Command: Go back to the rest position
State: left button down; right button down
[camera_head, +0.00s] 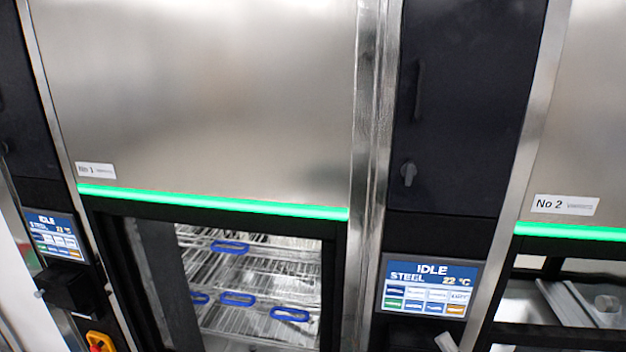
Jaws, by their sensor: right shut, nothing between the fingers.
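My left gripper is not in view. Washer No 1 (210,100) fills the left and middle, and washer No 2 (595,110) is at the right edge.
Below the green light bar (215,202), washer No 1's opening shows wire racks (260,270) with blue handles. A display (430,287) reads IDLE, STEEL, 22 °C. A black box (72,290) and a yellow-and-red switch (100,342) stick out at lower left.

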jog(key=s+d+f+m+g+h, duration=0.1)
jog(key=d+f+m+h, duration=0.2)
jog(key=f+m+h, duration=0.6)
jog(key=s+d+f+m+g+h, duration=0.2)
jog(key=d+f+m+h, duration=0.25)
jog(key=m+h, duration=0.55)
jog(key=s+a+f+m+g+y, duration=0.2)
jog(key=s+a+f+g, duration=0.1)
jog(key=f, duration=0.4)
jog(key=s+a+f+m+g+y, duration=0.1)
jog(key=s+a+f+g+y, duration=0.1)
jog(key=s+f+g, duration=0.35)
jog(key=s+a+f+m+g+y, duration=0.1)
jog(key=s+a+f+m, duration=0.15)
jog(key=f, duration=0.55)
jog(key=s+a+f+n+g+y, duration=0.1)
jog(key=s+a+f+g+y, duration=0.4)
jog(key=s+a, duration=0.4)
notch_tip(320, 180, down, 31)
jog(key=s+g+b, duration=0.2)
jog(key=s, duration=0.1)
jog(key=s+d+f+h, duration=0.1)
jog(key=s+d+f, duration=0.2)
jog(key=s+f, duration=1.2)
jog(key=shift+s+f+g+b, duration=0.3)
jog(key=shift+s+g+b, duration=0.15)
jog(key=shift+s, duration=0.35)
jog(key=shift+n, duration=0.25)
